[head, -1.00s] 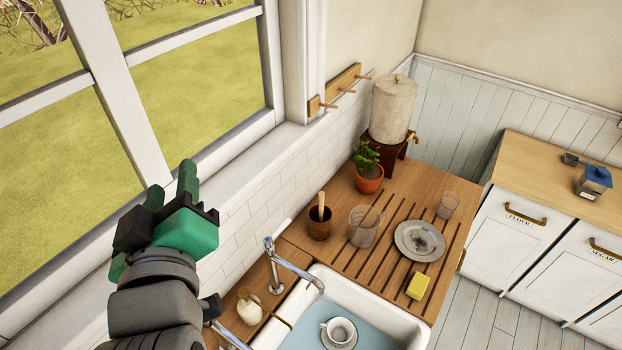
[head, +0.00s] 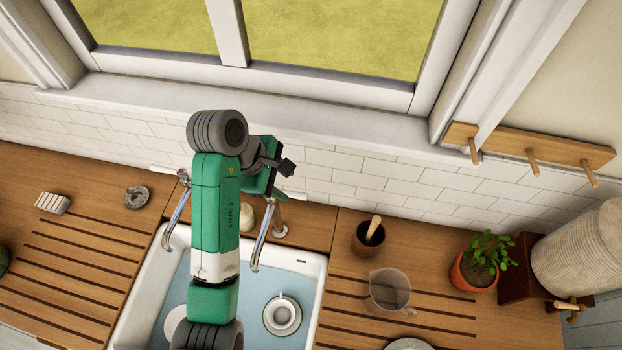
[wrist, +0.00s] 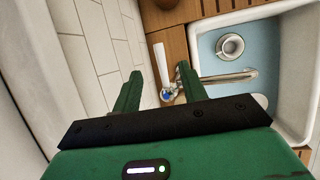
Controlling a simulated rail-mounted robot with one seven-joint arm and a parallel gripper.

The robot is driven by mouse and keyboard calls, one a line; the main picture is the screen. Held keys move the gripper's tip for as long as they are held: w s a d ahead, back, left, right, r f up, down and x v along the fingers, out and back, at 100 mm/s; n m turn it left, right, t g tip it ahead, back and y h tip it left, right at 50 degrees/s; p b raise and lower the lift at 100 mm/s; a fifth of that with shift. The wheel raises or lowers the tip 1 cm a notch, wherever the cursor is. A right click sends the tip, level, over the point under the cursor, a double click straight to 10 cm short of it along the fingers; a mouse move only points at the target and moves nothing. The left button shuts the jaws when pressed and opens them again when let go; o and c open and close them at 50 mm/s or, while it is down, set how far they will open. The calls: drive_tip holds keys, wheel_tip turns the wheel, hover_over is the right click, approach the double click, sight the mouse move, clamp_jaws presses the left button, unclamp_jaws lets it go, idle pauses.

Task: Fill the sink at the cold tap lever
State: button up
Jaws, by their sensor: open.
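The cold tap (wrist: 168,96) has a blue mark and a long white lever (wrist: 161,64) in the wrist view. Its metal spout (wrist: 228,77) reaches over the sink (wrist: 290,60). My gripper (wrist: 158,72) is open; the lever appears between its two green fingers, and I cannot tell whether they touch it. In the head view, my gripper (head: 268,182) is above the cold tap, whose spout (head: 260,238) shows at the right, while my arm hides part of the tap. The white sink (head: 316,290) has a light blue interior holding a cup on a saucer (head: 282,315).
A second tap (head: 180,205) with a red mark stands left of my arm. A brown pot (head: 367,240), a clear jug (head: 389,290) and a potted plant (head: 482,262) stand on the right drainboard. The tiled wall (head: 380,180) and window are close behind.

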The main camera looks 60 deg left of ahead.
sight(299, 195)
drive_tip(key=b+x, duration=0.4)
drive_tip(key=x, duration=0.1)
drive_tip(key=shift+s+a+f, duration=0.1)
drive_tip(key=shift+s+f, duration=0.05)
drive_tip(key=shift+f, duration=0.15)
drive_tip(key=shift+x, duration=1.1)
